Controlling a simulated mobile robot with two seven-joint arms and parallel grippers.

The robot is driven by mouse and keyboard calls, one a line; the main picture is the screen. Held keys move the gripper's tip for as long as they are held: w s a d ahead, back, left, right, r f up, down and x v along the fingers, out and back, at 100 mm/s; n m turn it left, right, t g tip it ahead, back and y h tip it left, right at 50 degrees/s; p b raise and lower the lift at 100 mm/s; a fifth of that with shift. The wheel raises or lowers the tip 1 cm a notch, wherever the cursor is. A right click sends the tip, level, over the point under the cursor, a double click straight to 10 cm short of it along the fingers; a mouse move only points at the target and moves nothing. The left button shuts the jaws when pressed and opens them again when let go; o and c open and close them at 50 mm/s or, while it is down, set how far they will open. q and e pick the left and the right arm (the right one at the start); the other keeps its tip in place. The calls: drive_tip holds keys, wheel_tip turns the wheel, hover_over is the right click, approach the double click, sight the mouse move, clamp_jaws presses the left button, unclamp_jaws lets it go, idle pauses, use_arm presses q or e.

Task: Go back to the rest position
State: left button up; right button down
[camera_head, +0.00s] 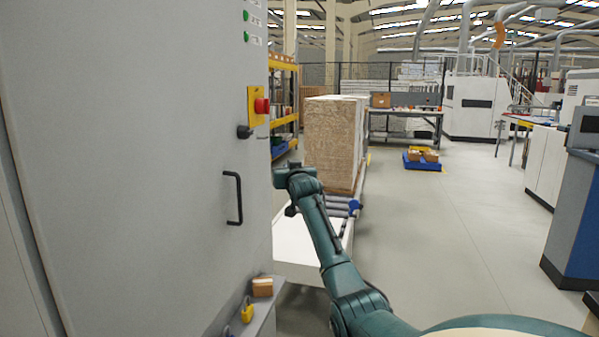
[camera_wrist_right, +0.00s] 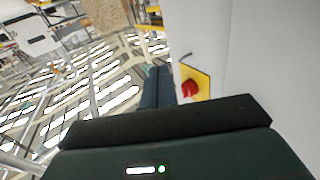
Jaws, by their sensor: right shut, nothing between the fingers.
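My right arm (camera_head: 325,240) reaches forward from the bottom right in the head view. Its wrist end is close to the right edge of a tall grey cabinet (camera_head: 130,150). The fingers of my right gripper (camera_wrist_right: 157,72) show in the right wrist view; they are shut and empty. Beside them in that view is a red button (camera_wrist_right: 190,88) on a yellow plate (camera_wrist_right: 203,80), apart from the fingers. In the head view the red button (camera_head: 262,106) is on the cabinet, above the wrist. The fingers are hard to make out there. My left gripper is not in view.
The cabinet fills the left, with a black handle (camera_head: 238,198) and a ledge holding a yellow padlock (camera_head: 247,311). A stack of boards (camera_head: 333,145) stands on a roller conveyor beyond my wrist. Open floor (camera_head: 450,220) lies to the right.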

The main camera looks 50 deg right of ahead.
drive_tip(key=shift+s+d, duration=0.35)
drive_tip(key=shift+s, duration=0.35)
drive_tip(key=shift+s+d, duration=0.3)
drive_tip(key=shift+s, duration=0.35)
